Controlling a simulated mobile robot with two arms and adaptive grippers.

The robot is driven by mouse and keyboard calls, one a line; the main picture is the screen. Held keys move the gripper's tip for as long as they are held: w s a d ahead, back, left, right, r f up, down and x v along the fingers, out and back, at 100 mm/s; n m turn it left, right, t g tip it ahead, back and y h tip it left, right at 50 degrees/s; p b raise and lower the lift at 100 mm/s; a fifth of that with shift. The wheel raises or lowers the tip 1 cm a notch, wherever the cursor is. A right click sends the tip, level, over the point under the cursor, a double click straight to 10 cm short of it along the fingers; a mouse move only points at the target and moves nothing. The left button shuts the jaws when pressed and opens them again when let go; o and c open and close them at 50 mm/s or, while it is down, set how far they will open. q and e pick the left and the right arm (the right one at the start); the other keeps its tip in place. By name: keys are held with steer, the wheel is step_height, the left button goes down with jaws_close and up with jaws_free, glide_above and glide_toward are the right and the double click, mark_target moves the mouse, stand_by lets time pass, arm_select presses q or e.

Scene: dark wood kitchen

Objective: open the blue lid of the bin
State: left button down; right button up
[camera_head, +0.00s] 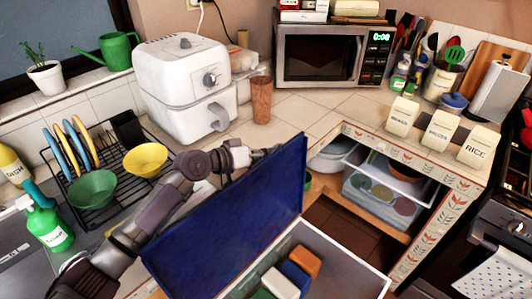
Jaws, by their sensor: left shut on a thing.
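The blue lid (235,215) stands steeply tilted up along the left side of the bin (345,262). The bin is pale grey, at the bottom of the head view, and its inside shows. My left arm comes in from the left, behind the lid. My left gripper (268,153) is at the lid's upper edge and shut on it; the lid partly hides the fingers. My right gripper is not in view.
Orange, blue, white and green items (290,275) lie in the bin. A dish rack (105,190) with bowls and a green spray bottle (47,226) stand left of my arm. A white air fryer (183,88) is behind it. An open cabinet (385,185) is at right.

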arm_select(q)
steer(key=shift+s+f, duration=0.1)
steer(key=shift+f, duration=0.05)
steer(key=c, duration=1.5)
jaws_free()
steer(key=v, duration=1.2)
